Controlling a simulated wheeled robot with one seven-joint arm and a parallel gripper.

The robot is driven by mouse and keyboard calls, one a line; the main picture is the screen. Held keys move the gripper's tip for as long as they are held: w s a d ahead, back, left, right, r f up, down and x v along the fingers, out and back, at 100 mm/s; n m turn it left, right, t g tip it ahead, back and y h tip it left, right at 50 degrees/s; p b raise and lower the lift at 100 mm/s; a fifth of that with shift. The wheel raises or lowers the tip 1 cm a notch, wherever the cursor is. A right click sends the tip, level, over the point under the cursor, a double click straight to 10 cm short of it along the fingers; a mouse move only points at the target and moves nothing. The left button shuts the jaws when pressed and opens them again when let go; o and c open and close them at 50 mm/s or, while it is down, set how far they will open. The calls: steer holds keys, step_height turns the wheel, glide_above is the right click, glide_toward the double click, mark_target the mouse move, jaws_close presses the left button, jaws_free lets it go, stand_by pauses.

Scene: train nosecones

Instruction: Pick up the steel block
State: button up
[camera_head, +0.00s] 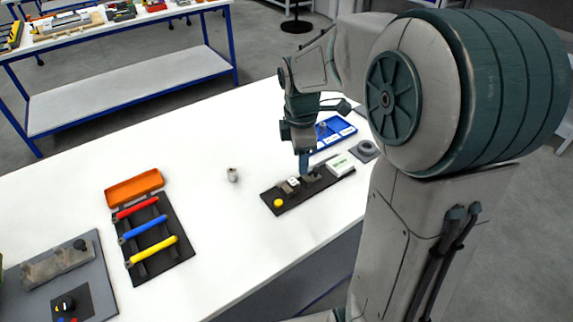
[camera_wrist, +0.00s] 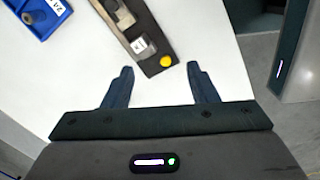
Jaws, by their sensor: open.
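A dark board (camera_head: 272,199) on the white table carries a row of small parts. A grey metallic block (camera_wrist: 120,14), which looks like the steel block, sits on this board (camera_wrist: 160,66) near the top edge of the wrist view, partly cut off. In the head view my gripper (camera_head: 303,166) points down over the board and partly hides the parts there.
A blue tray (camera_head: 338,130) lies behind the board, and a white-and-green box (camera_head: 341,164) is at its right end. A small grey cylinder (camera_head: 232,175) stands alone to the left. A rack with red, blue and yellow rods (camera_head: 150,228) is further left. The table between is clear.

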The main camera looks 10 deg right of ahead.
steer(key=w+f+n, duration=0.1)
steer(key=w+n, duration=0.3)
steer(key=n+p, duration=0.2)
glide_above(296, 180)
steer(key=shift+g, duration=0.3)
steer(key=f, duration=0.9)
steer(key=shift+s+a, duration=0.1)
steer(key=shift+s, duration=0.1)
steer(key=shift+m, duration=0.3)
steer(key=shift+w+f+p, duration=0.2)
steer(key=shift+f+p, duration=0.15)
steer(key=shift+f, duration=2.25)
jaws_close()
steer(key=shift+r, duration=0.2)
